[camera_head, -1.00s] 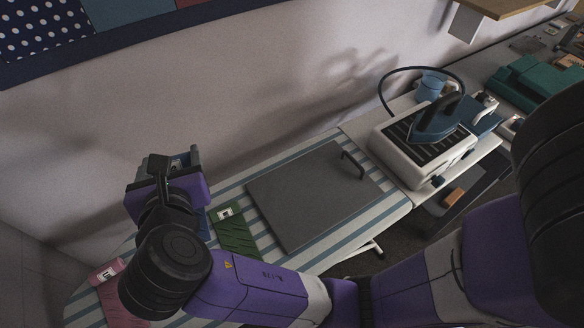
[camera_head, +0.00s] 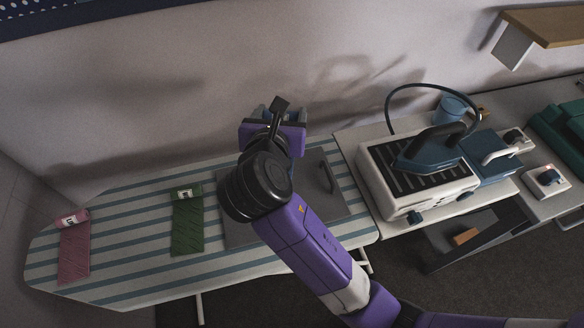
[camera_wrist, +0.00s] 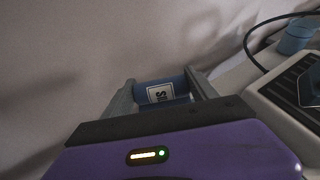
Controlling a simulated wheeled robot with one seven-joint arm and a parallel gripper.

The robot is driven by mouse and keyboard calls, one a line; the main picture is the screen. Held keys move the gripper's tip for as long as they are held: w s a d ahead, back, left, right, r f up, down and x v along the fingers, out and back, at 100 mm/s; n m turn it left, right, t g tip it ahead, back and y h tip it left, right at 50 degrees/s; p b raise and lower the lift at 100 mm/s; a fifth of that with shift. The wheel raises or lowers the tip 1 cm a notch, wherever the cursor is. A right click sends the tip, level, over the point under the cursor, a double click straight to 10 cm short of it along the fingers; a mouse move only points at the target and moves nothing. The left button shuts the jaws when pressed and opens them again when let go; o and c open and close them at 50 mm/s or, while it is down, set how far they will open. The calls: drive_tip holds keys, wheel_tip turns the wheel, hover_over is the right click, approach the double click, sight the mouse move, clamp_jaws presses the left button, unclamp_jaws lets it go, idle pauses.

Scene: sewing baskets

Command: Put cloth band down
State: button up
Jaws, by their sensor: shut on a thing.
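My gripper (camera_wrist: 160,86) is shut on a blue cloth band (camera_wrist: 174,88) with a white printed label, held between its two grey fingers. In the head view, my gripper (camera_head: 274,112) is over the back part of a grey plate (camera_head: 318,203) on the striped ironing board (camera_head: 130,275). The band is mostly hidden behind my wrist there, and I cannot tell its height above the plate. A green band (camera_head: 187,232) and a pink band (camera_head: 74,257), each with a white label, lie on the board to the left.
A white ironing station with a dark blue iron (camera_head: 433,148) and a hose stands right of the board. A light blue cup (camera_head: 452,108) is behind it. A wall runs close behind the board. Striped board is bare between the pink and green bands.

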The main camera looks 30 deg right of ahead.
wheel_tip(320, 180, down, 17)
drive_tip(key=shift+r+b, duration=0.1)
drive_tip(key=shift+b, duration=0.45)
drive_tip(key=o, duration=1.3)
drive_tip(key=shift+r, duration=0.1)
drive_tip(key=v, duration=1.2)
